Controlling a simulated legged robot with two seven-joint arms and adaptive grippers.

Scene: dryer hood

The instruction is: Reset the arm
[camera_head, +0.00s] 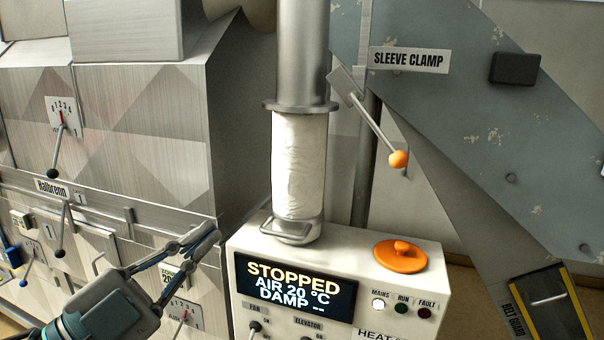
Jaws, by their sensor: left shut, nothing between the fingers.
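My left gripper (212,232) is at the lower left of the head view, its fingers closed together and empty. Its tips are close to the left edge of the white control box (240,275); I cannot tell whether they touch it. My right gripper is not in view. The box's display (296,290) reads STOPPED, AIR 20 °C, DAMP. The sleeve clamp lever (375,122), with an orange ball (398,159), slants down to the right under the SLEEVE CLAMP label (409,60).
A white sleeve (299,165) hangs under a metal duct (302,55), above a ring with a handle (290,232). An orange knobbed cap (400,256) sits on the box. A metal cabinet (140,130) with levers fills the left. A belt guard (548,305) is at lower right.

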